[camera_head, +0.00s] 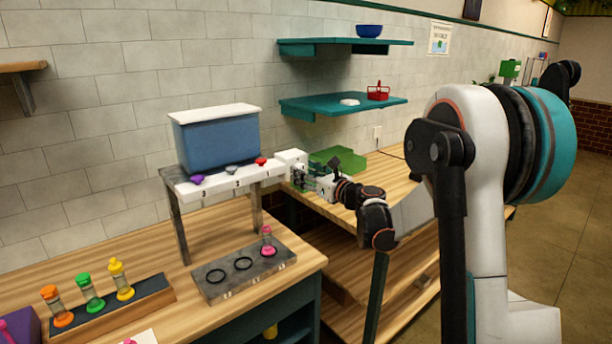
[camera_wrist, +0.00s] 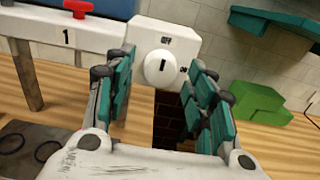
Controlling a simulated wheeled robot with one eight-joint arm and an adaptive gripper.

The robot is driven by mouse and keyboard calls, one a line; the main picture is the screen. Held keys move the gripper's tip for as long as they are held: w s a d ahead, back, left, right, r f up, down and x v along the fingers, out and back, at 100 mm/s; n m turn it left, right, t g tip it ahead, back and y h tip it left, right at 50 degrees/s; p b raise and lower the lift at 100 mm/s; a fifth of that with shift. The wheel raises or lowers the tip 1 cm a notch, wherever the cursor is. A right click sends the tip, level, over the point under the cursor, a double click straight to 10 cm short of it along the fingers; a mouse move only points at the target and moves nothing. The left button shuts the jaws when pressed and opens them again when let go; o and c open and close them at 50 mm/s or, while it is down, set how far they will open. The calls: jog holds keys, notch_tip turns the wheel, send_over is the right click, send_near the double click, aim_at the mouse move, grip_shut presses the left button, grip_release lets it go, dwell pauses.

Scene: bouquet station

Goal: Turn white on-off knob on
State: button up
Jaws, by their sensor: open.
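The white on-off knob (camera_wrist: 160,67) is a round disc on the front of a white box (camera_wrist: 180,38) at the right end of the dispenser. Its dark mark stands upright, toward the word OFF above; lettering that looks like ON is to the right. My gripper (camera_wrist: 158,80) is open, with one teal finger on each side of the knob in the wrist view. I see no contact, and the remaining gap in depth is hard to judge. In the head view my gripper (camera_head: 313,184) is just right of and in front of the box (camera_head: 291,158); the knob is too small to make out.
A blue tank (camera_head: 215,140) stands on the dispenser with purple, grey and red knobs. Below is a grey tray (camera_head: 220,288) with rings and a pink vial (camera_head: 267,243). A green container (camera_head: 338,158) sits behind my gripper. Teal shelves (camera_head: 340,104) hang above.

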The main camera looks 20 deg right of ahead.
jog(key=shift+w, duration=0.1)
jog(key=c, duration=1.1)
jog(key=shift+o, duration=0.2)
jog(key=shift+m, duration=0.3)
jog(key=shift+a+r+m, duration=0.1)
jog(key=shift+a+m, duration=0.05)
jog(key=shift+m, duration=8.45)
